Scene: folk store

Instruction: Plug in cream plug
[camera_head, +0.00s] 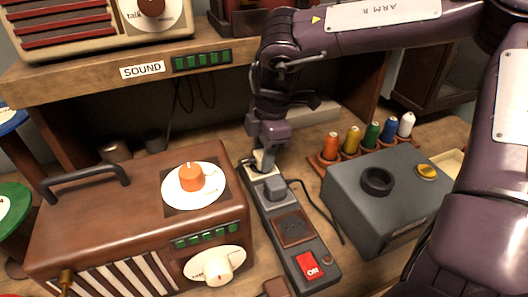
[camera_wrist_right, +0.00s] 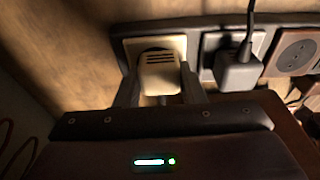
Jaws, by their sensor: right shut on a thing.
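The cream plug (camera_wrist_right: 160,78) is between the fingers of my right gripper (camera_wrist_right: 158,96) in the right wrist view. It is right in front of a cream socket plate (camera_wrist_right: 128,46) at the far end of a dark power strip (camera_head: 263,215). Part of the dark round recess shows above the plug; I cannot tell how deep its pins sit. In the head view my right gripper (camera_head: 267,156) points down over that end and mostly hides the plug. My left gripper is not in view.
A grey plug (camera_head: 275,187) with a black cable sits in the neighbouring socket. A brown socket (camera_head: 293,228) and red switch (camera_head: 312,266) follow. A brown radio (camera_head: 130,215) stands left, a grey box (camera_head: 385,195) right, with several thread spools (camera_head: 353,139) behind it.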

